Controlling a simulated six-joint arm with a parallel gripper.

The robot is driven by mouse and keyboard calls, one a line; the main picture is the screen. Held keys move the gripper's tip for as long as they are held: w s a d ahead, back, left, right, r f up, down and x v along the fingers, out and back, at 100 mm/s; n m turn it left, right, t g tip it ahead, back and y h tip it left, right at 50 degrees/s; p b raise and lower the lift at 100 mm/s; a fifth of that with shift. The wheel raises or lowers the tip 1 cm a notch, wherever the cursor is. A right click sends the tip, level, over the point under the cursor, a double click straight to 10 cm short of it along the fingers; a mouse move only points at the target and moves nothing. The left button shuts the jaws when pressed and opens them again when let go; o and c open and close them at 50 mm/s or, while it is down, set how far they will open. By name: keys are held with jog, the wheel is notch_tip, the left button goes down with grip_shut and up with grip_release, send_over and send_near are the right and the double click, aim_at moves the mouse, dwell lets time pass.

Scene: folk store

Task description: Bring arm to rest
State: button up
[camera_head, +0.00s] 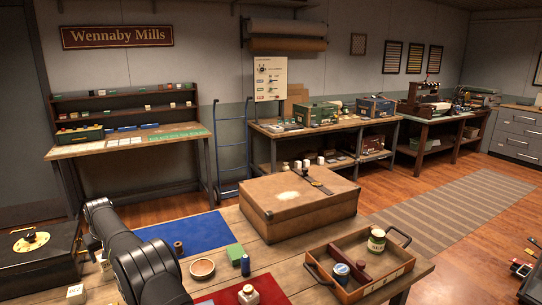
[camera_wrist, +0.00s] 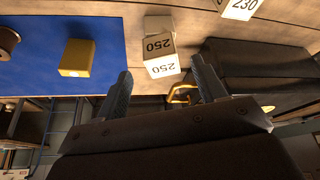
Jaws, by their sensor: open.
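My arm (camera_head: 140,260) reaches over the left part of the wooden table in the head view; its gripper cannot be made out there. In the wrist view my gripper (camera_wrist: 163,86) is open, its two dark fingers apart with nothing held. Beyond the fingertips stand white blocks marked 250 (camera_wrist: 161,66), one in front of another. A yellow block (camera_wrist: 76,58) lies on the blue mat (camera_wrist: 40,80) to the left of the fingers. A black case (camera_wrist: 255,72) with brass fittings is to the right.
The black case (camera_head: 30,280) stands at far left.

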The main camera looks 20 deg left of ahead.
jog(key=x, duration=0.6)
notch_tip(320, 180, up, 4)
jog(key=shift+r, duration=0.2)
jog(key=w+d+r, duration=0.6)
jog(key=d+r, duration=0.1)
jog(key=d, duration=0.3)
jog(key=s+d+f+m, duration=0.2)
jog(key=d, duration=1.1)
jog(key=s+d+f+m+t+h, duration=0.1)
jog(key=s+d+f+m, duration=0.1)
jog(key=d, duration=1.1)
jog(key=shift+s+d+f+m+t, duration=0.2)
jog(key=shift+s+f+m+t, duration=0.1)
jog(key=shift+m, duration=0.2)
